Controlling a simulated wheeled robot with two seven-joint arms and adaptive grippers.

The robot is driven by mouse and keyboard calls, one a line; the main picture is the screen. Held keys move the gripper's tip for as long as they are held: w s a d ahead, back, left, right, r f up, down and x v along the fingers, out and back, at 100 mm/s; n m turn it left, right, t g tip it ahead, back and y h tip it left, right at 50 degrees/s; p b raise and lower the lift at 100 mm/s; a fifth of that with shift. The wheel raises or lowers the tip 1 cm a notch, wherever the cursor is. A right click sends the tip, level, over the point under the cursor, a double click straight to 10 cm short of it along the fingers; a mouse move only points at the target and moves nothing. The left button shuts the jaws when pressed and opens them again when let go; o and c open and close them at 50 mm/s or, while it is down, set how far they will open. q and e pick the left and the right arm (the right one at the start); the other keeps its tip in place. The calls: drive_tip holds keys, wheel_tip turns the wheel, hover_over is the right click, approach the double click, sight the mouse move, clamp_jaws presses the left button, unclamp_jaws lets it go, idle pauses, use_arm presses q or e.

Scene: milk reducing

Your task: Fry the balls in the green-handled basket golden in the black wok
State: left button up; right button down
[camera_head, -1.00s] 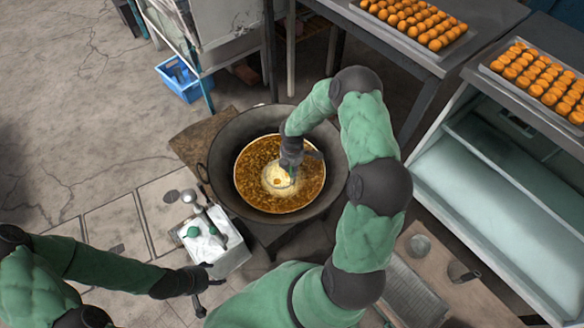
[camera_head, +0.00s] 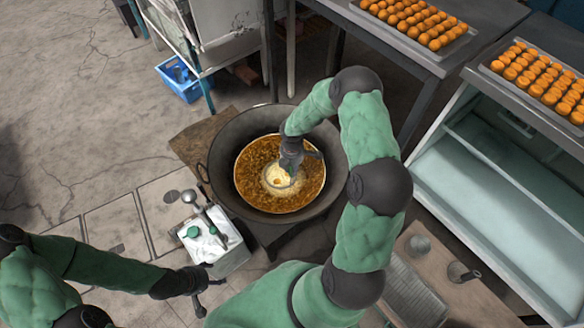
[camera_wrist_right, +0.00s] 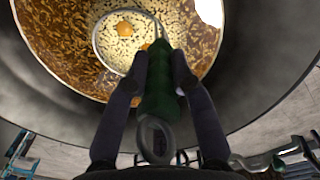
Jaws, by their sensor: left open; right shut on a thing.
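The black wok (camera_head: 227,165) stands in the middle of the head view, holding brown bubbling oil (camera_head: 257,157). My right gripper (camera_head: 293,165) is over the wok, shut on the green handle (camera_wrist_right: 158,85) of the basket. The round basket (camera_wrist_right: 101,40) sits in the oil amid pale foam. In the right wrist view an orange ball (camera_wrist_right: 124,28) shows in it, and part of another shows beside the handle; other contents are hidden. My left gripper (camera_head: 203,283) is open and empty, low in the head view, below the small metal table.
The small table (camera_head: 232,262) at the wok's lower left bears a white cloth, a ladle and a green-handled tool (camera_head: 192,232). Trays of orange balls (camera_head: 418,22) (camera_head: 540,82) lie on counters at upper right. A blue crate (camera_head: 181,80) is on the floor.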

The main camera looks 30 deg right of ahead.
drive_tip(key=shift+r, duration=0.1)
idle(0.3)
wheel_tip(320, 180, up, 19)
drive_tip(key=p, duration=1.4)
drive_tip(key=shift+p, duration=0.35)
idle(1.7)
wheel_tip(320, 180, up, 4)
drive_tip(key=p, duration=0.3)
